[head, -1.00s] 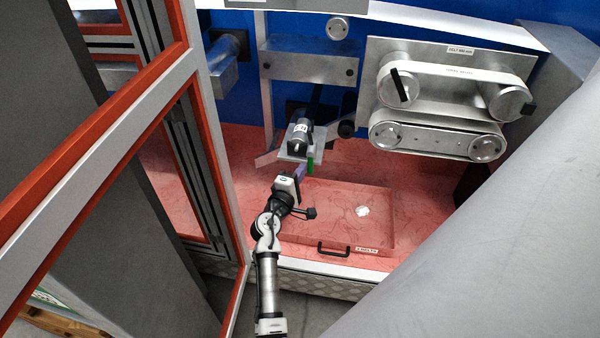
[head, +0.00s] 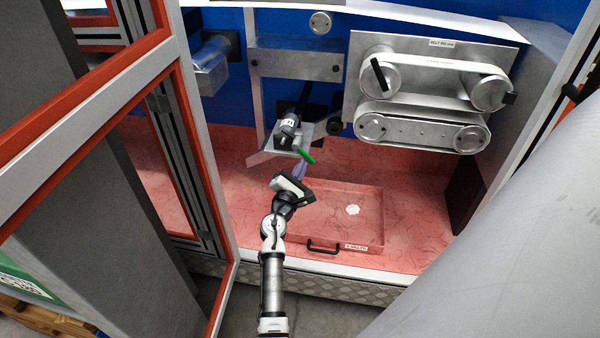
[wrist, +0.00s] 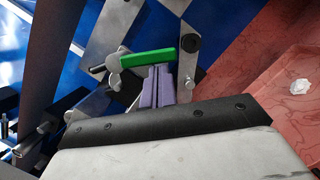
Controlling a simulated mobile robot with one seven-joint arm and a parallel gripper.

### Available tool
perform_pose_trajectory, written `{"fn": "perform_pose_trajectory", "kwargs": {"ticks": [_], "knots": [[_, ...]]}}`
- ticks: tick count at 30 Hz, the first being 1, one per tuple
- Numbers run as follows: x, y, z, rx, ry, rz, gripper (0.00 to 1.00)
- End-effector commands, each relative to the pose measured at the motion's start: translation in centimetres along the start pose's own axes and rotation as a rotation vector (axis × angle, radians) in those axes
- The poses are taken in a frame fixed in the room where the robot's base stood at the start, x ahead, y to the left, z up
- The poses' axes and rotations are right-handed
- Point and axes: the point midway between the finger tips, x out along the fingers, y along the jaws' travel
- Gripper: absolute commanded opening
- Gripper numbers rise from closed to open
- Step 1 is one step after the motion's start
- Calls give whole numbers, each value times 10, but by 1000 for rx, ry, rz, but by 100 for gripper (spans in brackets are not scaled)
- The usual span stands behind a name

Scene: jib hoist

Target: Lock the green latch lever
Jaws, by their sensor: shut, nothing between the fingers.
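The green latch lever (head: 305,155) sits on the front of a grey bracket with a dark cylindrical unit (head: 287,130). In the head view it slants from upper left down to lower right. In the wrist view the lever (wrist: 148,58) runs nearly level from a grey round hub (wrist: 114,66) at its left. My gripper (head: 299,168) is just below the lever. Its purple fingers (wrist: 158,72) are shut together with nothing between them. Their tips are right at the lever's lower edge; I cannot tell whether they touch it.
A red tray (head: 345,190) with a black handle and a white scrap lies to the right below. A belt unit (head: 430,90) is on the back wall at right. An open red-edged door frame (head: 170,120) stands at left. A grey body (head: 490,230) fills the lower right.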

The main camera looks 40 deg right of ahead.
Motion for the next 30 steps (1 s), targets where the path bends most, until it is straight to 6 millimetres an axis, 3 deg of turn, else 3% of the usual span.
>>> {"fn": "perform_pose_trajectory", "kwargs": {"ticks": [17, 30], "knots": [[7, -8, 27, -457, -2, 111, 0], [8, -8, 33, -458, 0, 114, 0]]}}
